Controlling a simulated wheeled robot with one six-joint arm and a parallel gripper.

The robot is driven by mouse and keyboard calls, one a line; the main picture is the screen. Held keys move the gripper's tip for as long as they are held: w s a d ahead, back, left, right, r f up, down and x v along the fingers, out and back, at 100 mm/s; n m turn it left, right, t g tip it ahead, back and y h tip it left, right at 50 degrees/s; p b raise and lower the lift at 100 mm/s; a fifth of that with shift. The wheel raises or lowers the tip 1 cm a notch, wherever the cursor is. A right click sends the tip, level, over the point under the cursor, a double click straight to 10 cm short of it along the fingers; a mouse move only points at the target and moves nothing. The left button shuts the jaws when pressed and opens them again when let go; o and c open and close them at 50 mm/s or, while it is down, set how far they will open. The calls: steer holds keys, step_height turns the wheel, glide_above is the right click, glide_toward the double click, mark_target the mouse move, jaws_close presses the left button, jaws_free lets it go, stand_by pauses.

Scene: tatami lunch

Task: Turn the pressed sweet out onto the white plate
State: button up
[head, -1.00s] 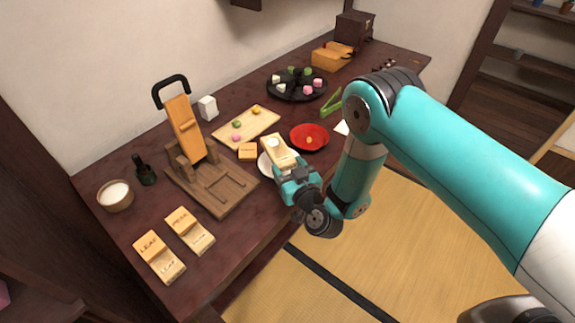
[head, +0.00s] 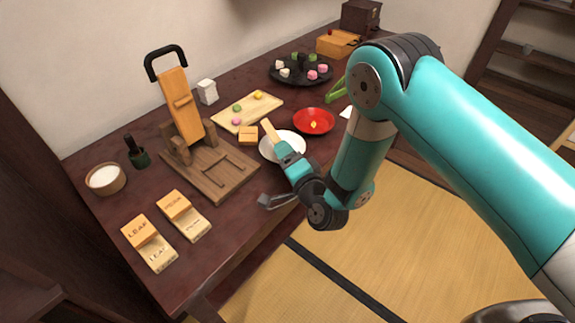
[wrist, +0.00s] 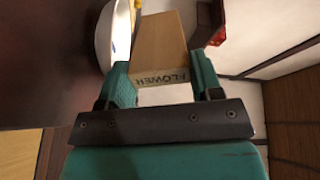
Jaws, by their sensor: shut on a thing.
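My gripper (head: 281,149) is shut on a pale wooden mould piece (head: 269,131). In the wrist view the mould (wrist: 160,42) sits between the fingers, with the word FLOWER on its near end. It is tipped on its edge above the white plate (head: 296,139), whose rim also shows at the left of the wrist view (wrist: 104,38). The mould's hollow face is turned out of sight, so I cannot see the pressed sweet. No sweet shows on the visible part of the plate; the gripper and mould hide some of it.
A red dish (head: 316,121) lies right of the plate. A small wooden block (head: 248,141) is left of it. The wooden lever press (head: 182,112) stands further left, with LEAF (head: 150,248) and second (head: 190,222) moulds in front. A sweets board (head: 232,122) lies behind.

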steer(key=m+b, duration=0.3)
steer(key=m, duration=0.1)
steer(key=f+m+b, duration=0.1)
steer(key=m+b, duration=0.1)
steer(key=shift+w+d+f+b, duration=0.1)
steer(key=shift+w+d+b, duration=0.05)
steer(key=shift+d+b, duration=0.15)
steer(key=m+b, duration=0.6)
steer(key=b, duration=0.1)
steer(key=shift+w+d+f, duration=0.15)
steer(key=shift+d+f, duration=0.1)
steer(key=shift+d, duration=0.1)
steer(key=m+b, duration=0.2)
steer(key=m, duration=0.1)
steer(key=m+b, duration=0.1)
steer(key=m, duration=0.1)
steer(key=shift+w+d+f+t+b, duration=0.15)
steer(key=shift+d+f+t+b, duration=0.15)
steer(key=shift+d+t, duration=0.1)
steer(key=m+b, duration=0.1)
steer(key=m, duration=0.2)
steer(key=shift+w+d+r+h, duration=0.1)
steer(key=shift+r+h, duration=0.05)
steer(key=shift+h, duration=0.15)
steer(key=shift+r+m, duration=0.1)
steer(key=shift+m, duration=0.3)
step_height(320, 180, up, 6)
steer(key=p, duration=0.6)
